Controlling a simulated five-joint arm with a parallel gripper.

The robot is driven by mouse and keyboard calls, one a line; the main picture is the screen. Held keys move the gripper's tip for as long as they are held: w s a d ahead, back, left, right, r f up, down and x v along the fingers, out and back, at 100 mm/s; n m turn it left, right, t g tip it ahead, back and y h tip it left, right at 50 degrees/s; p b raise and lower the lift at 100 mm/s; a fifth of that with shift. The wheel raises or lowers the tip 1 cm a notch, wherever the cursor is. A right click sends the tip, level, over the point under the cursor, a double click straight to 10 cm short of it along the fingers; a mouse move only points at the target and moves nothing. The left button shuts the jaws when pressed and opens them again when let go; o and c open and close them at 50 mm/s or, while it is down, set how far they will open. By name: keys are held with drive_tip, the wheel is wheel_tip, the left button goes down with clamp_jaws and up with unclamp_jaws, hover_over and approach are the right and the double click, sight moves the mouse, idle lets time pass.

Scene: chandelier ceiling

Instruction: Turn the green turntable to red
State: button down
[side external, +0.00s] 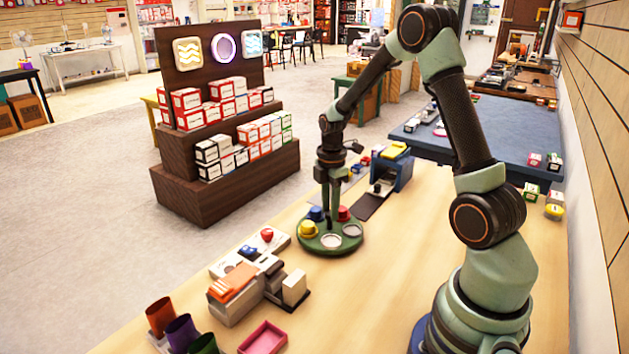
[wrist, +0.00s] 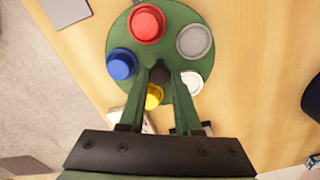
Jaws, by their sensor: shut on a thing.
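The green turntable (side external: 329,246) sits on the wooden table, and it fills the upper middle of the wrist view (wrist: 170,28). It carries a red piece (wrist: 146,24), a blue piece (wrist: 122,64), a yellow piece (wrist: 154,97) partly hidden behind a finger, a grey disc (wrist: 195,41) and a white disc (wrist: 191,81). My gripper (wrist: 160,76) points down over the turntable's middle, with its fingers shut on the dark central knob (wrist: 160,73). In the side view the red piece (side external: 343,213) is on the far right side and the yellow piece (side external: 307,229) on the near left.
A grey and orange device (side external: 235,285), colored cups (side external: 181,332) and a pink tray (side external: 263,338) stand nearer on the table. A blue stand (side external: 391,170) is behind the turntable. Bare tabletop (side external: 395,265) lies to the right.

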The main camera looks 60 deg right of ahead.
drive_tip(key=shift+r, duration=0.1)
drive_tip(key=c, duration=0.6)
unclamp_jaws()
wheel_tip(320, 180, up, 12)
drive_tip(key=s+a+r+m+t, duration=0.2)
drive_tip(key=s+a+r+m, duration=0.1)
drive_tip(key=a+m, duration=0.3)
drive_tip(key=s+a+r+m+t, duration=0.3)
drive_tip(key=s+a+m, duration=0.3)
drive_tip(key=a, duration=0.5)
drive_tip(key=shift+a+r+m+t, duration=0.25)
drive_tip(key=shift+r+m+t, duration=0.1)
drive_tip(key=shift+m, duration=0.45)
